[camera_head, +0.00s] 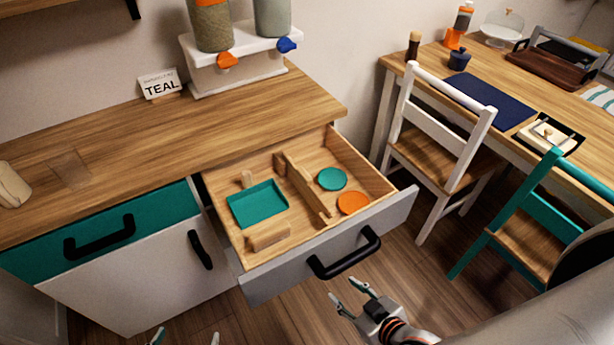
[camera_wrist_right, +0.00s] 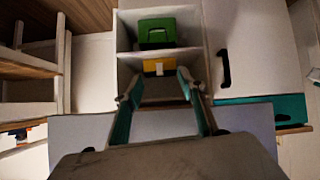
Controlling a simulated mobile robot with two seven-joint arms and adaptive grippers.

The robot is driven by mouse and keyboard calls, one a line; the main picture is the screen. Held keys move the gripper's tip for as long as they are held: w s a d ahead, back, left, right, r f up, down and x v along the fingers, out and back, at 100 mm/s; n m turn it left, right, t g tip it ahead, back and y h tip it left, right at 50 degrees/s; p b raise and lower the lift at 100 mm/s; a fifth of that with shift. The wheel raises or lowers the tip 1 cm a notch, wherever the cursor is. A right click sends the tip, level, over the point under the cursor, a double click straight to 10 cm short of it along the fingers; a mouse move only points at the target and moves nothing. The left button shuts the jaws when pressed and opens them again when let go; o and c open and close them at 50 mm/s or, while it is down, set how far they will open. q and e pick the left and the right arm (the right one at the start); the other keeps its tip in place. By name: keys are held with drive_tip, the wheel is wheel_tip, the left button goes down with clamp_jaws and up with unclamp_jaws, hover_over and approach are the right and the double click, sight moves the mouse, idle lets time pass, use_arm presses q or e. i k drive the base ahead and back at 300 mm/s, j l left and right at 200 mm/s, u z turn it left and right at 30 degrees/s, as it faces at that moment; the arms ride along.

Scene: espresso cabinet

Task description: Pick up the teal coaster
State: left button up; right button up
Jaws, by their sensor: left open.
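The teal coaster (camera_head: 332,179) is a round flat disc lying in the right compartment of the open drawer (camera_head: 378,213), behind the orange coaster (camera_head: 352,202). My right gripper (camera_head: 347,291) is open and empty, in front of the drawer's front panel and below its handle, apart from the coaster. Its two spread fingers also show in the right wrist view (camera_wrist_right: 158,78). My left gripper (camera_head: 186,338) shows only its spread fingertips at the bottom edge. It is open, with nothing seen between the tips. The coaster is not seen in the right wrist view.
A wooden divider (camera_head: 305,188) splits the drawer; a teal tray (camera_head: 257,204) and wooden pieces lie left of it. A sign reading TEAL (camera_head: 160,85) stands on the counter (camera_head: 120,130). A white chair (camera_head: 440,145) and a teal chair (camera_head: 530,225) stand right.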

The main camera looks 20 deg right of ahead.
sight(329, 178)
drive_tip(key=i+j+z, duration=0.1)
drive_tip(key=j+z, duration=0.3)
drive_tip(key=i+j+z, duration=0.1)
drive_tip(key=z, duration=0.35)
drive_tip(key=j+z, duration=0.4)
